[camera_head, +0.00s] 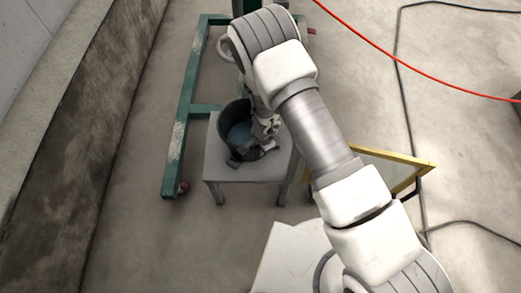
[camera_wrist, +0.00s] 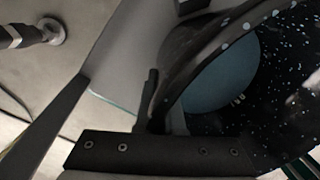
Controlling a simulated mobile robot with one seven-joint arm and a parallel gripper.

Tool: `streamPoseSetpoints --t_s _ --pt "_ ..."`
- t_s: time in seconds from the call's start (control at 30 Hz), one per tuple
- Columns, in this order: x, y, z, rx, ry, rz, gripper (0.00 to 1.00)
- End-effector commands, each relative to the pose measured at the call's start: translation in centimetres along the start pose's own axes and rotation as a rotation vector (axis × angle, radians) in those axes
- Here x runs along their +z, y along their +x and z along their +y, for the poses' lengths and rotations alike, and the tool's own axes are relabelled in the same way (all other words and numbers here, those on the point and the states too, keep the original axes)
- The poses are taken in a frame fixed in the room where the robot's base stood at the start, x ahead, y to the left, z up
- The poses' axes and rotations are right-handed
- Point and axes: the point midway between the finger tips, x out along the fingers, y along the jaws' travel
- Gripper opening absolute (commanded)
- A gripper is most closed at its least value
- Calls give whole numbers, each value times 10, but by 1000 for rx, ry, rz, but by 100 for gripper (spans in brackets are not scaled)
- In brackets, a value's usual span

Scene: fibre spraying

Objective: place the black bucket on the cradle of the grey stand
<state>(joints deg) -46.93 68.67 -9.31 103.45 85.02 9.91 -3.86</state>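The black bucket (camera_head: 227,128) stands on a small grey table (camera_head: 222,171) in the head view, with bluish content inside. In the wrist view, its speckled black wall (camera_wrist: 180,62) and blue inside fill the right side. My gripper (camera_head: 252,153) is at the bucket's near rim, pointing down. In the wrist view, a dark finger (camera_wrist: 150,97) lies close against the outside of the bucket. The other finger cannot be made out, so the grip on the rim is unclear. I cannot make out a cradle or a separate grey stand.
A green metal frame (camera_head: 184,120) stands behind and left of the table. A yellow-edged frame (camera_head: 405,180) is at the right. A red cable (camera_head: 420,72) and dark hoses cross the floor. A concrete wall runs along the left. A pale flat surface (camera_head: 285,255) shows at the bottom.

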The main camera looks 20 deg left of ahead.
Motion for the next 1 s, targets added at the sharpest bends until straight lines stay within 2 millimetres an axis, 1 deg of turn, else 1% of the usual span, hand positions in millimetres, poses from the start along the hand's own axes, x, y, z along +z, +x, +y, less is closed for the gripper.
streamPoseSetpoints --t_s 0.17,0.2,0.27,0.3,0.33,0.37,0.6,0.73,0.77,0.87,1.0 --pt "0 2 -1 -3 0 1 0" --pt "0 3 1 0 0 0 8" --pt "0 2 0 0 0 0 19" --pt "0 2 0 1 0 0 26" --pt "0 2 1 1 0 0 32" --pt "0 2 0 0 0 0 35" --pt "0 2 0 0 0 0 35" --pt "0 -2 0 0 0 0 35" --pt "0 -5 -1 -1 0 0 35" --pt "0 -24 -2 -3 1 0 35" --pt "0 -56 -2 -2 -1 0 35"
